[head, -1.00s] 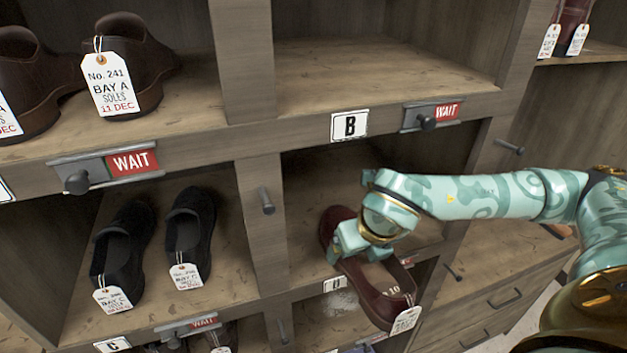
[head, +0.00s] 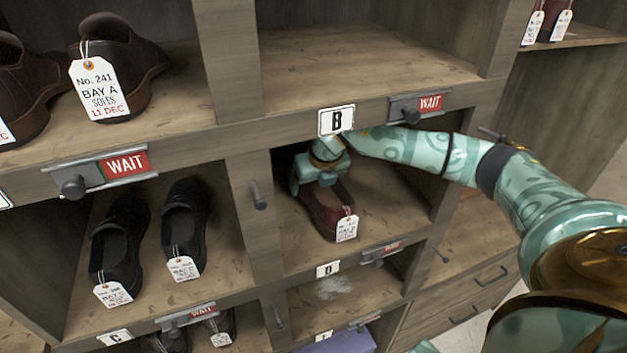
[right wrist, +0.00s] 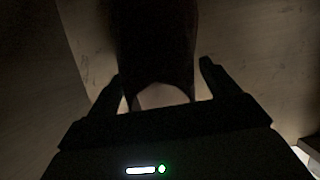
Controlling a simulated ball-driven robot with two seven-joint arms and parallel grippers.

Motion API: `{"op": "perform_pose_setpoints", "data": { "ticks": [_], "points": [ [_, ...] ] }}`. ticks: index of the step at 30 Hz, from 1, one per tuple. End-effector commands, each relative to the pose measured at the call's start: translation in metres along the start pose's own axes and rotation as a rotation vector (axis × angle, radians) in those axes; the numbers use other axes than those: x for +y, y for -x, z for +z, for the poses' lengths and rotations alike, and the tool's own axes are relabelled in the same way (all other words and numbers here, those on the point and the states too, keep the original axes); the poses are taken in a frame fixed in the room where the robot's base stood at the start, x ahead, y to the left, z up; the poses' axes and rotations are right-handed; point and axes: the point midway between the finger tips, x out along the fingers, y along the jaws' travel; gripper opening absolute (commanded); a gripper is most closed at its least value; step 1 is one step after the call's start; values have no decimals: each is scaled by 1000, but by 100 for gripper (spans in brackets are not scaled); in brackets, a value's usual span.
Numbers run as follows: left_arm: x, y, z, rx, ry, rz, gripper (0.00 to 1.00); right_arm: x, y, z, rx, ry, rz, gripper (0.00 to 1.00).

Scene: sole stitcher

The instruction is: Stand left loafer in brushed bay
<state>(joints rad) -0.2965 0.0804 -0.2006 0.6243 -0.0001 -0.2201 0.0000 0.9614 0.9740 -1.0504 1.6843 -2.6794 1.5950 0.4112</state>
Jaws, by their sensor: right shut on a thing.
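The dark red loafer (head: 324,217) is inside the lower middle bay (head: 385,205), below the B plate, towards its left side. Its tagged heel faces the front and its toe points inward. It looks upright at the bay floor, but I cannot tell whether the sole touches. My right gripper (head: 322,181) is shut on the loafer, reaching in under the upper shelf edge. In the right wrist view the loafer (right wrist: 158,45) is a dark shape between the fingers (right wrist: 160,85). My left gripper is not in view.
A black pair (head: 185,225) stands in the bay to the left. A brown pair (head: 118,62) is on the upper left shelf. The upper middle bay (head: 360,70) is empty. A divider with a peg (head: 257,195) borders the loafer's bay; its right side is free.

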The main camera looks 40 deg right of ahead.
Motion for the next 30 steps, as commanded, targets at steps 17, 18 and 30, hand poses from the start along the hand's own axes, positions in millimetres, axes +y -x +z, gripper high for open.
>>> {"op": "perform_pose_setpoints", "data": {
  "ticks": [17, 18, 30],
  "points": [
    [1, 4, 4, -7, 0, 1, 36, 0, -21, 11, 1, 0, -1, 100],
    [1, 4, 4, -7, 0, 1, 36, 0, -21, 11, 1, 0, 0, 100],
    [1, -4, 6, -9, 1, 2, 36, -1, 2, -19, 1, 4, -1, 100]
  ]
}}
